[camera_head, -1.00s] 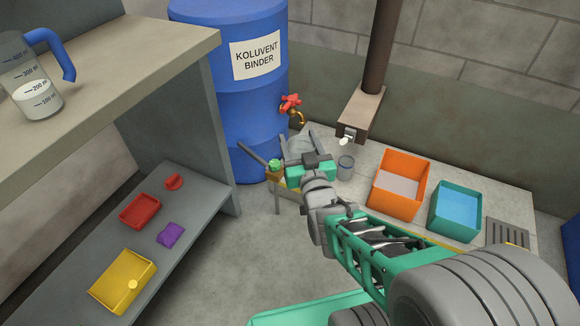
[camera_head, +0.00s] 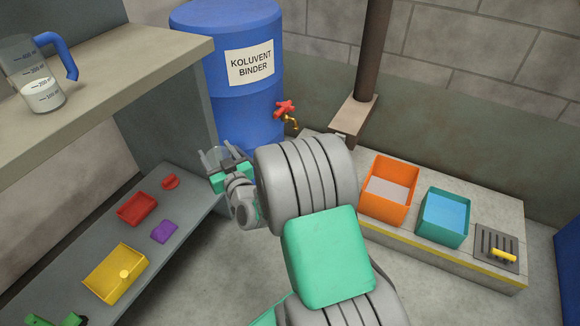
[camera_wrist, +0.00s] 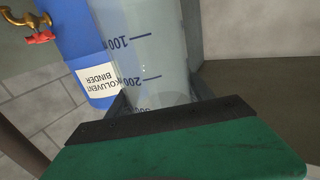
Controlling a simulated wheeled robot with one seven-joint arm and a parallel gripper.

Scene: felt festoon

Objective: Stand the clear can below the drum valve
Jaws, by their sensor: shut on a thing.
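My gripper (camera_head: 213,158) is shut on a clear can (camera_wrist: 150,55) with blue measuring marks. The can fills the middle of the wrist view, between the fingers, and looks roughly upright and empty. In the head view only a pale bit of it shows at the fingers. The blue drum (camera_head: 243,75), labelled Koluvent Binder, stands behind. Its valve (camera_head: 287,110), a red handle on a brass spout, is on its right side, above and to the right of my gripper. The wrist view shows the valve (camera_wrist: 38,30) at top left, apart from the can. The floor below the valve is hidden by my arm.
A bench (camera_head: 100,75) at left bears a blue-handled jug (camera_head: 38,80) with white liquid. A low shelf (camera_head: 185,205) holds red, purple and yellow things. A concrete ledge (camera_head: 400,225) at right bears orange (camera_head: 388,190) and teal (camera_head: 444,216) bins.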

